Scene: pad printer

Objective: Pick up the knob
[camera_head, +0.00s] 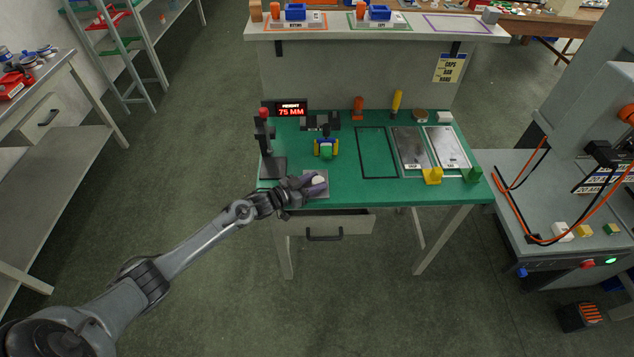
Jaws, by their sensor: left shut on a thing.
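My left gripper (312,184) reaches in from the lower left to the front left of the green-topped bench. It is shut on a small pale, rounded piece (319,180), which looks like the knob. The fingers hide much of it. A flat grey plate (318,191) lies just under the gripper; I cannot tell whether the piece touches it. My right gripper is out of view.
The green bench top (345,187) has free room right of the gripper. A red-topped upright stand (270,160) is close at the left. A green and yellow fixture (326,148) stands behind. Two metal trays (410,147) lie to the right.

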